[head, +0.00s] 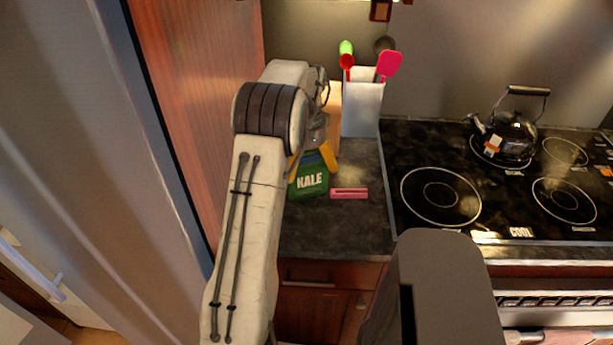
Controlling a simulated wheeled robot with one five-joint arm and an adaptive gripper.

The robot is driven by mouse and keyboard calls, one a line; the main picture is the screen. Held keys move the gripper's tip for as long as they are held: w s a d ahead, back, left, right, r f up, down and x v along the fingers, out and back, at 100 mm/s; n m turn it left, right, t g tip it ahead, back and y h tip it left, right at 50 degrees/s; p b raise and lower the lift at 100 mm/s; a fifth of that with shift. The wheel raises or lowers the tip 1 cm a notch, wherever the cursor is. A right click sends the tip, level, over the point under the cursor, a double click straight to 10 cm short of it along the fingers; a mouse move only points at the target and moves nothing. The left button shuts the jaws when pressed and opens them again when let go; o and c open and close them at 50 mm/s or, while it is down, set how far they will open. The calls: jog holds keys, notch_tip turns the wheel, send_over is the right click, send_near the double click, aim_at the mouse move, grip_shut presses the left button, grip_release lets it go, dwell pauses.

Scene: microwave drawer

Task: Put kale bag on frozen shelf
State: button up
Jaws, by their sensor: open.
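The green kale bag (310,181), with white "KALE" lettering, stands on the dark counter between the wooden side panel and the stove. My gripper (312,157) is open at the top of the bag, with yellow parts showing on both sides there. My arm hides part of the gripper and the bag's left edge. I cannot tell whether the fingers touch the bag. No frozen shelf can be made out. A large grey fridge-like surface (75,120) fills the left side, with a handle (33,263) low at the left edge.
A pink item (349,193) lies just right of the bag on the counter (335,230). A white utensil holder (362,105) stands behind. The stove (480,215) with a kettle (512,133) is at right. A wooden panel (205,90) bounds the counter's left.

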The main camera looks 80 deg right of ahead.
aim_at(308, 176)
jog(key=shift+s+f, duration=0.1)
jog(key=shift+f, duration=1.75)
jog(key=shift+c, duration=0.2)
jog(key=shift+r, duration=0.1)
jog(key=c, duration=1.3)
